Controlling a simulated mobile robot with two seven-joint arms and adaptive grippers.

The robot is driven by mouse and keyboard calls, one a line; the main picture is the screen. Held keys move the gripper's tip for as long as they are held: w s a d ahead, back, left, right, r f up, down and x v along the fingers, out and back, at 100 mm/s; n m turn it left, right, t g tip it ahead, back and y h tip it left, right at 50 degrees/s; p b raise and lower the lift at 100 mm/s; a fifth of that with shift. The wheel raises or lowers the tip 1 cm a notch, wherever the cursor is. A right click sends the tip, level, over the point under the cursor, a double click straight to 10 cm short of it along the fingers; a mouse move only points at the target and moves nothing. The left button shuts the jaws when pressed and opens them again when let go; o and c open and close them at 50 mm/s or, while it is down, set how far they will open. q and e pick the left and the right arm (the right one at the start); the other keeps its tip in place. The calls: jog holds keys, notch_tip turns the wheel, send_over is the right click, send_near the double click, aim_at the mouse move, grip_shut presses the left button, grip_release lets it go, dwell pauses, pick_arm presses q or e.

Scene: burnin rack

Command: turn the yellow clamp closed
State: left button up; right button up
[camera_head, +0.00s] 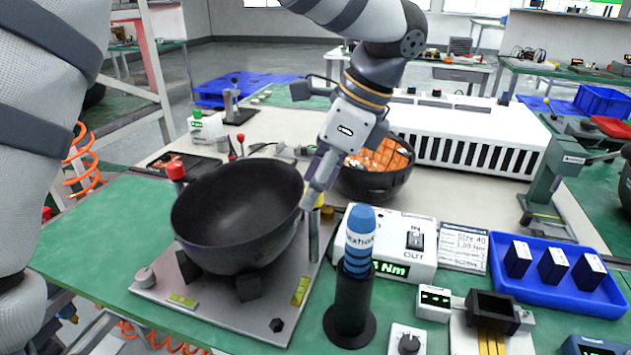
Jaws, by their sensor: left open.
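The yellow clamp (319,201) shows only as a small patch of yellow at the right rim of a black bowl-shaped shell (235,215), on top of a grey upright post (314,238). My left gripper (312,190) is open and reaches down from above, with its fingers right at the clamp. The fingers hide most of the clamp, so I cannot tell its angle or whether they touch it. The shell sits tilted on dark blocks on a metal base plate (210,318). A red-topped clamp post (176,172) stands at the shell's left. My right gripper is not in view.
A blue-handled driver (359,240) stands in a black holder (349,310) close to the right of the plate. Behind it is a white torque meter (395,235). A second dark bowl (375,180) with orange contents is behind the gripper. A blue tray (560,283) holds black boxes.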

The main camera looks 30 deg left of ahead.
pick_arm(q)
jog(key=shift+a+f, duration=0.1)
jog(key=shift+f, duration=0.05)
grip_shut()
jog(key=shift+w+n, duration=0.1)
jog(key=shift+n, duration=0.2)
jog(key=n, duration=0.1)
jog(key=n+g, duration=0.1)
jog(key=n, duration=0.1)
jog(key=shift+w+n+g+h, duration=0.1)
jog(key=shift+n+g+h, duration=0.2)
jog(key=n+g+h, duration=0.1)
jog(key=n, duration=0.3)
jog(key=shift+a+n, duration=0.15)
jog(key=shift+n, duration=0.15)
jog(key=n+h, duration=0.1)
jog(key=n, duration=0.1)
jog(key=n+h, duration=0.1)
jog(key=n, duration=0.1)
jog(key=shift+w+g, duration=0.1)
jog(key=shift+g, duration=0.2)
jog(key=shift+a+n+h, duration=0.15)
jog(key=shift+n+h, duration=0.55)
jog(key=shift+n, duration=1.2)
